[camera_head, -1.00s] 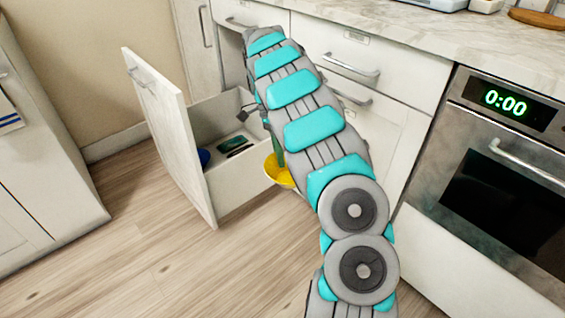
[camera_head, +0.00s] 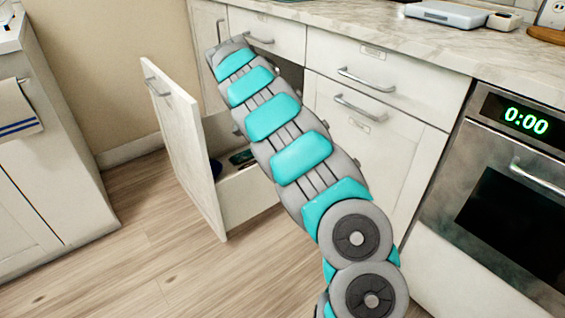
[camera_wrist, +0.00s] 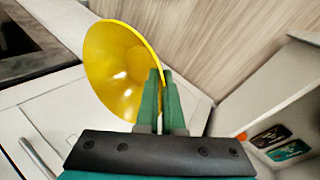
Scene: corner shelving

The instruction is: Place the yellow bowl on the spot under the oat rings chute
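The yellow bowl (camera_wrist: 120,65) shows large in the wrist view, tilted on its side with its hollow facing the camera. My gripper (camera_wrist: 161,85) has its two green fingers closed on the bowl's rim. In the head view the bowl and my gripper are hidden behind my arm. I see neither the oat rings chute nor the spot under it in the current frames.
The counter (camera_head: 400,45) runs along the back, above the oven (camera_head: 510,190). The floor (camera_head: 150,255) at left is clear.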

